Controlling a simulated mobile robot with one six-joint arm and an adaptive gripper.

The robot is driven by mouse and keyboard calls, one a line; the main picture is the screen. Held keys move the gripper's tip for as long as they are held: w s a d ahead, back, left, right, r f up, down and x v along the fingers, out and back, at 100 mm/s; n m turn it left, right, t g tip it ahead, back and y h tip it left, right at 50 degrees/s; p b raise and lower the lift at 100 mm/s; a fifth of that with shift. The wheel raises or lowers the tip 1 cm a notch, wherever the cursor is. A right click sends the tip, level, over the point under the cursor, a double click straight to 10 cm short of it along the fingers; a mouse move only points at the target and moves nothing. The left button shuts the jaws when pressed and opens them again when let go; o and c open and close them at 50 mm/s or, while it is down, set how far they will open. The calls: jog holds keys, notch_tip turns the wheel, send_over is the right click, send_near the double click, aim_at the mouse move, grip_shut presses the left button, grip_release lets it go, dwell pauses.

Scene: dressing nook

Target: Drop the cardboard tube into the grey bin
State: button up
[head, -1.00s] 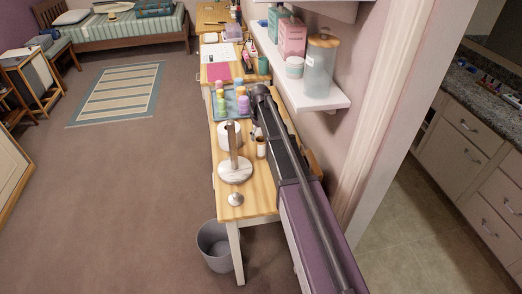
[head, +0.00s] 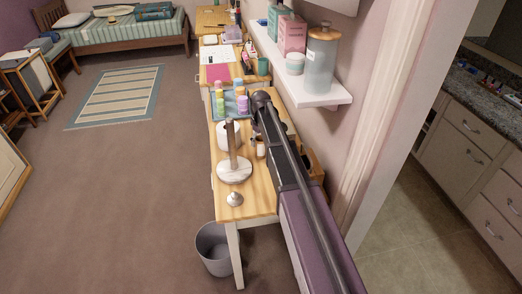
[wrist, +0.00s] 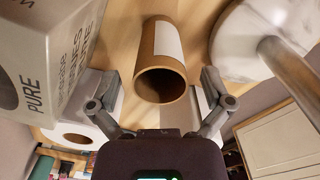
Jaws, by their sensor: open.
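The cardboard tube (wrist: 160,82) is brown with a white label. In the wrist view its open end faces the camera, between the two fingers of my gripper (wrist: 155,98). The fingers are open, one on each side, with gaps to the tube. In the head view the tube (head: 260,150) stands on the wooden desk, just right of a paper-roll stand, partly behind my arm. My gripper is mostly hidden by the arm there. The grey bin (head: 208,240) stands on the floor at the desk's near left corner; its inside looks empty.
The stand has a marble base (head: 236,174) and an upright pole. A white roll (head: 222,138) sits behind it. A printed white package (wrist: 45,50) is close left of my gripper. A small metal object (head: 235,199) lies near the desk's front edge. A shelf (head: 315,98) overhangs at right.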

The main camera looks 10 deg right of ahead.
jog(key=shift+f+b, duration=0.8)
jog(key=shift+f, duration=0.3)
jog(key=c, duration=0.7)
jog(key=shift+c, duration=0.2)
jog(key=shift+r, duration=0.2)
notch_tip(320, 180, up, 10)
jog(key=p, duration=1)
jog(key=shift+f, duration=0.15)
